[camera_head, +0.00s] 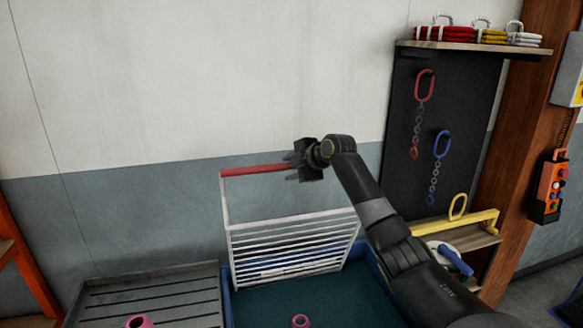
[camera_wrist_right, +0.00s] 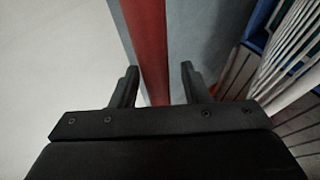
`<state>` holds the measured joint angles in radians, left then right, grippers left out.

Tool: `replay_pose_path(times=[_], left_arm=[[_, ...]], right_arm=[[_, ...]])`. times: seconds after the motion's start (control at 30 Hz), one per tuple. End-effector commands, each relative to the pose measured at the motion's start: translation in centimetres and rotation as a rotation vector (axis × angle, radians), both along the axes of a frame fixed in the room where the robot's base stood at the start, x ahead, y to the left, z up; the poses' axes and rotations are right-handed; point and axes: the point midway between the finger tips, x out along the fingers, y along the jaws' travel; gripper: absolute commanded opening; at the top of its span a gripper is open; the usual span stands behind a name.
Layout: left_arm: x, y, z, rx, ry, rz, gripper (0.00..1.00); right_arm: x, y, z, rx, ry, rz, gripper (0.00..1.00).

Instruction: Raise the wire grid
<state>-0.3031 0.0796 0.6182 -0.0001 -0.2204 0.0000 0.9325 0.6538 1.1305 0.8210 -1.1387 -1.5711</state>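The wire grid (camera_head: 290,243) is a white rack of parallel bars, standing tilted over the back of a blue-rimmed tub (camera_head: 228,300). A white rod at its left rises to a red handle bar (camera_head: 252,171). My right gripper (camera_head: 296,166) is at the right end of this bar and hides that end. In the right wrist view, the red bar (camera_wrist_right: 148,40) runs between the two open fingers of my right gripper (camera_wrist_right: 158,82), with gaps visible beside it. The grid's white bars (camera_wrist_right: 290,60) show at the right there. My left gripper is not in view.
A grey slatted tray (camera_head: 150,292) adjoins the tub's left. A dark board (camera_head: 400,150) with hanging chains and a yellow bar (camera_head: 460,221) stand at right. The wall behind is bare.

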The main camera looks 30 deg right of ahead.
Motion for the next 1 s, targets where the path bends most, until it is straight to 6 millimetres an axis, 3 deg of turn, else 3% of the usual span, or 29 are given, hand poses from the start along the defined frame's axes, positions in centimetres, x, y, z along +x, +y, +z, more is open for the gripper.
replay_pose_path(times=[0.27,0.47,1.0], left_arm=[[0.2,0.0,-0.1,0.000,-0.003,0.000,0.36],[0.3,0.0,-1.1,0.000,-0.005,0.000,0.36],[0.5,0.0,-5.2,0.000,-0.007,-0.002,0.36]], right_arm=[[-0.2,-0.1,0.3,0.000,-0.004,0.000,0.41],[-1.8,-0.6,1.2,-0.003,-0.007,0.000,0.41],[-11.0,-2.8,7.0,-0.005,-0.004,-0.002,0.41]])
